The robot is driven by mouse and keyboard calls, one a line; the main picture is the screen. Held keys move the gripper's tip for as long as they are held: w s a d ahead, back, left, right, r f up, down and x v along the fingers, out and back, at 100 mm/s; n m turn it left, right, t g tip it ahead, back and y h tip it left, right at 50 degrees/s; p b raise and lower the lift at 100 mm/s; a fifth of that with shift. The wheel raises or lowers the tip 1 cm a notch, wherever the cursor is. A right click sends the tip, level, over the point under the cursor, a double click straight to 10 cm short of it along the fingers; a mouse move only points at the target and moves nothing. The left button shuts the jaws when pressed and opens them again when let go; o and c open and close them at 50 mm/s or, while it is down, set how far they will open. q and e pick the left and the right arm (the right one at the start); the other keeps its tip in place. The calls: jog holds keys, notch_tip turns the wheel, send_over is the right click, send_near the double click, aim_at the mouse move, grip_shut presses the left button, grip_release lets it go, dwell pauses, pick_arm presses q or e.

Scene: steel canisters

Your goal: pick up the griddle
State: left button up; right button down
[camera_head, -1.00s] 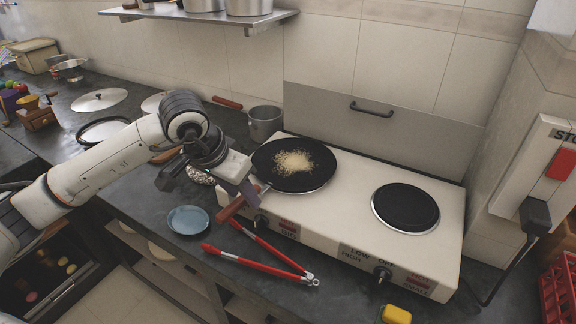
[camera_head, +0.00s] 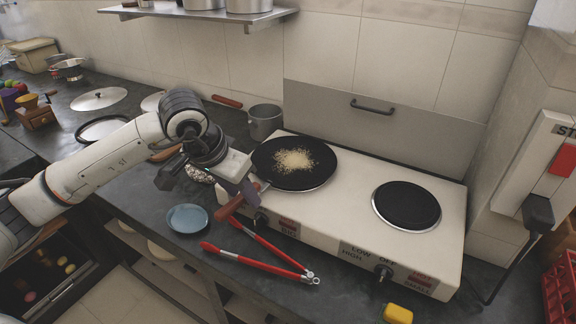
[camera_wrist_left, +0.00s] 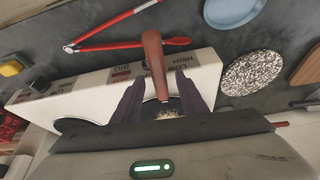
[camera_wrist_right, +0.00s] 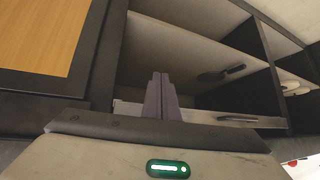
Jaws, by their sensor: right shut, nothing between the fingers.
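The griddle is a round black pan (camera_head: 293,164) with a reddish-brown handle. It rests on the left burner of the stove and holds a pale crumbly heap (camera_head: 294,161) in its middle. Its handle (camera_head: 230,206) juts over the stove's front edge. My left gripper (camera_head: 248,193) is at the handle. In the left wrist view the handle (camera_wrist_left: 154,62) runs between the two spread fingers (camera_wrist_left: 158,92), with gaps on both sides. Most of the pan is hidden there by the gripper body. My right gripper (camera_wrist_right: 160,80) shows only in its wrist view, its fingers together and empty.
The white stove (camera_head: 346,208) has a bare right burner (camera_head: 406,207). Red-handled tongs (camera_head: 262,260) and a blue dish (camera_head: 187,218) lie on the dark counter in front. A grey pot (camera_head: 265,122) stands behind the griddle. Below the counter, open shelves (camera_wrist_right: 190,60) face my right gripper.

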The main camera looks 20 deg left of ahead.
pick_arm(q)
jog(key=shift+c, duration=0.4)
grip_shut()
jog(key=shift+w+r, duration=0.1)
jog(key=shift+r, duration=0.05)
